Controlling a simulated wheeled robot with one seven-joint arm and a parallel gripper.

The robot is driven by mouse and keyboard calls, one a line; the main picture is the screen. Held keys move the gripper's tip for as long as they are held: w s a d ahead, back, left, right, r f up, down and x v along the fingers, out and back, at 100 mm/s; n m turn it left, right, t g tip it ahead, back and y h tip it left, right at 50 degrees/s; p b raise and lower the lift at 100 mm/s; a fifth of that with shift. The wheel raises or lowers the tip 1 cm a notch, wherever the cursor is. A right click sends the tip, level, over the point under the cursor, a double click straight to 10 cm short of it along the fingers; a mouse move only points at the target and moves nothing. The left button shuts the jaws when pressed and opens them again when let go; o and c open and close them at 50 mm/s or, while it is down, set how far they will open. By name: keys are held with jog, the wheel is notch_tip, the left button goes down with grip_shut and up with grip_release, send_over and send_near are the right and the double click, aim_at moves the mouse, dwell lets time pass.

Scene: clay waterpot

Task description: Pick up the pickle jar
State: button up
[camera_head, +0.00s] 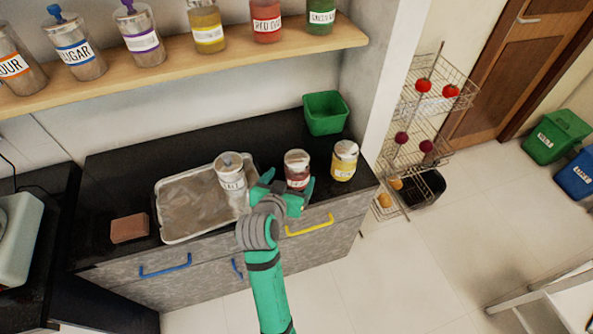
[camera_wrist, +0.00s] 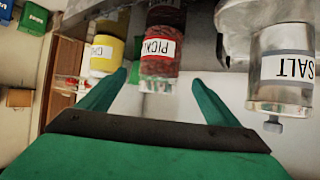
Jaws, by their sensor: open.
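The pickle jar (camera_head: 297,165) is a dark red jar with a pale lid and a white label, standing on the black counter. In the wrist view the jar (camera_wrist: 160,66) appears upside down, with part of its label text readable. My gripper (camera_head: 288,180) is open and reaches over the counter's front edge to the jar. In the wrist view my gripper (camera_wrist: 159,78) has its green fingers spread to either side of the jar's outline. I cannot tell whether the fingertips touch it.
A yellow jar (camera_head: 344,160) is close on the right. A green bin (camera_head: 325,113) stands behind. A brown block (camera_head: 130,228) lies left. A shelf (camera_head: 130,83) with several jars hangs above.

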jog(key=x, duration=0.7)
jog(key=shift+w+d+f, duration=0.1)
jog(key=shift+w, duration=0.2)
jog(key=shift+w+f, duration=0.2)
jog(key=shift+w, duration=0.15)
jog(key=shift+d, duration=0.1)
jog(key=shift+s, duration=0.1)
jog(key=c, duration=1.4)
jog(key=shift+r, duration=0.1)
jog(key=shift+c, duration=1.3)
jog(key=shift+r, duration=0.1)
